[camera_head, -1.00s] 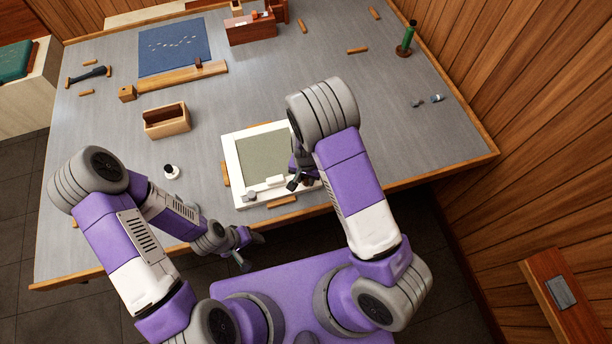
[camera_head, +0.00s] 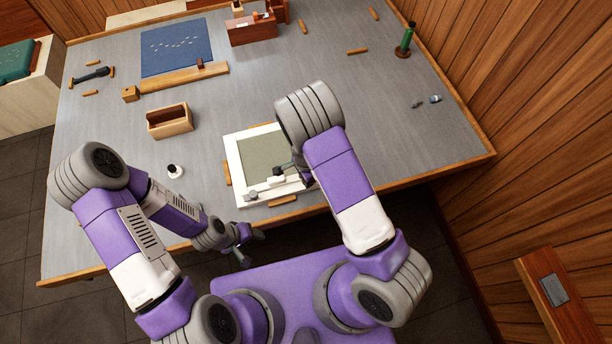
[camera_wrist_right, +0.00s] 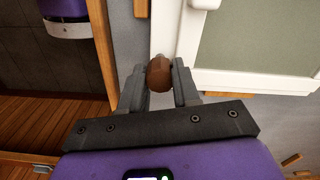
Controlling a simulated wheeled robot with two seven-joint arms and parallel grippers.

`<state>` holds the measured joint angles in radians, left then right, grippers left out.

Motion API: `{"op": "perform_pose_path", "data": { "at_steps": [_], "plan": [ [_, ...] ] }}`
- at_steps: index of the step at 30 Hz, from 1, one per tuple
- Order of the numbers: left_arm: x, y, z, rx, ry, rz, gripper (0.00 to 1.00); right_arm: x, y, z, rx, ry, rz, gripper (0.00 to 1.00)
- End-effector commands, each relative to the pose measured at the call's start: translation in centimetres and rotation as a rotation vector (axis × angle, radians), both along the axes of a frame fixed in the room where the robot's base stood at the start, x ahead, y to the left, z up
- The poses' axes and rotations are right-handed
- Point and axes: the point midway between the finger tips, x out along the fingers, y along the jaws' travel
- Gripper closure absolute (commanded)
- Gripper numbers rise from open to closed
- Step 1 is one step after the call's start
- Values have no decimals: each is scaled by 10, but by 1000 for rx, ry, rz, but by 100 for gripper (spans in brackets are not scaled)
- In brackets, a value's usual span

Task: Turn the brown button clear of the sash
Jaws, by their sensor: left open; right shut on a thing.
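The brown button (camera_wrist_right: 159,74) sits between the fingers of my right gripper (camera_wrist_right: 160,88) in the right wrist view. The fingers are shut on it, beside the white sash edge (camera_wrist_right: 225,78). Its full outline and exact angle are partly hidden by the fingers. In the head view the white frame (camera_head: 241,175) with its grey-green pane (camera_head: 262,152) lies near the table's front edge. My right wrist covers its right side, and the button cannot be made out there. My left gripper (camera_head: 250,246) is open and empty in front of the table edge.
Wooden blocks (camera_head: 228,173) (camera_head: 283,200) stand around the frame. A small white bottle (camera_head: 175,171) and an open wooden box (camera_head: 170,121) are to its left. A blue mat (camera_head: 177,47) lies farther back. The table right of the frame is mostly clear.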

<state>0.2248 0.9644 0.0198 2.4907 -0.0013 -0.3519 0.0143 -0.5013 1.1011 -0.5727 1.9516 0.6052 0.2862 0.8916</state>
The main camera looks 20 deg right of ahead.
Motion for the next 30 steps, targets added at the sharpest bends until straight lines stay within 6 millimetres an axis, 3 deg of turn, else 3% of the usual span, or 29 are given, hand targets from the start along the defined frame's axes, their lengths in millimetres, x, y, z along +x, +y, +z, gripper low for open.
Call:
{"op": "perform_pose_path", "data": {
  "at_steps": [18, 19, 21, 24, 30],
  "plan": [
    [0, 0, 2, 0, 0, 0, 43, -1, 1, 0, 1, 2, -44, 99],
    [0, 0, 2, 0, 0, 0, 43, -1, 1, 0, 1, 2, -44, 66],
    [0, 0, 2, 0, 0, 0, 43, -1, 1, 0, 2, 2, -43, 55],
    [0, 0, 2, 0, 0, 0, 43, 0, 1, 0, 1, 1, -43, 43],
    [0, 0, 2, 0, 0, 0, 43, 0, 0, 0, 1, 0, -42, 43]
  ]
}}
